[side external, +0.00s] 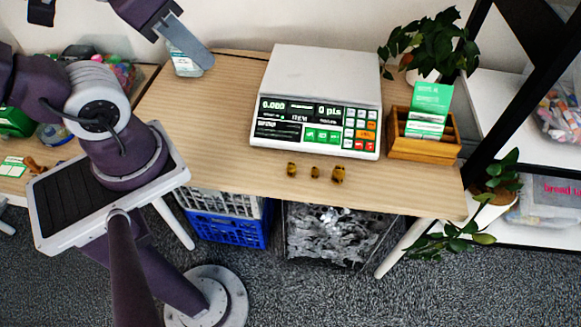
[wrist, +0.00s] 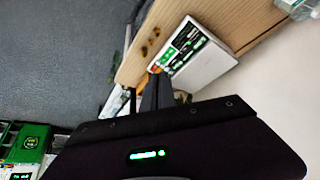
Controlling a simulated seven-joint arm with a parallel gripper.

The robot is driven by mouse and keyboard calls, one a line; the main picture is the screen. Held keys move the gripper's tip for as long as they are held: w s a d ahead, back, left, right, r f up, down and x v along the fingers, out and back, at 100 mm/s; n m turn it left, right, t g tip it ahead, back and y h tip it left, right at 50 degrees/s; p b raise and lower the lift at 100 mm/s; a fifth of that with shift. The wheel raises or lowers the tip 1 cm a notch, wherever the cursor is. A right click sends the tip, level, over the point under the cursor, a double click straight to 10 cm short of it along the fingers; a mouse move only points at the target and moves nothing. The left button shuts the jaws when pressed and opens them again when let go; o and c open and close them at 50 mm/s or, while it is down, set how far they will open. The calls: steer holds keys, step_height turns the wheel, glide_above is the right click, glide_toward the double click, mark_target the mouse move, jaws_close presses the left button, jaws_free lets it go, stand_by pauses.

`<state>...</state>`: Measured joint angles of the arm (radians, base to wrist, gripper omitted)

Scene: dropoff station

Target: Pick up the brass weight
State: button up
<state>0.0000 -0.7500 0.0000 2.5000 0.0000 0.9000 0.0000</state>
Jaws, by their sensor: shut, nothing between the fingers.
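Three small brass weights stand in a row on the wooden table in front of the scale: a left one (side external: 291,170), a middle one (side external: 315,172) and a right one (side external: 338,175), which looks largest. They also show as small specks in the wrist view (wrist: 150,40). I cannot tell which one the task names. My gripper (side external: 205,62) is high at the upper left in the side view, well away from the weights. In the wrist view its dark fingers (wrist: 160,80) are together, with nothing seen between them.
A white counting scale (side external: 325,78) fills the table's middle. A wooden box (side external: 422,148) with a green card stands right of it, by potted plants (side external: 430,45). A clear container (side external: 183,65) is behind my gripper. The table's front left (side external: 225,165) is clear.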

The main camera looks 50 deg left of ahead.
steer(key=o, duration=1)
steer(key=n+g, duration=0.5)
steer(key=n, duration=1.5)
glide_above(292, 164)
steer(key=w, duration=0.1)
step_height(292, 164, down, 30)
steer(key=shift+n+g, duration=0.3)
steer(key=shift+n, duration=0.1)
steer(key=f, duration=0.5)
steer(key=s+f, duration=0.1)
steer(key=f, duration=0.1)
steer(key=shift+s+f, duration=0.1)
steer(key=shift+f, duration=0.65)
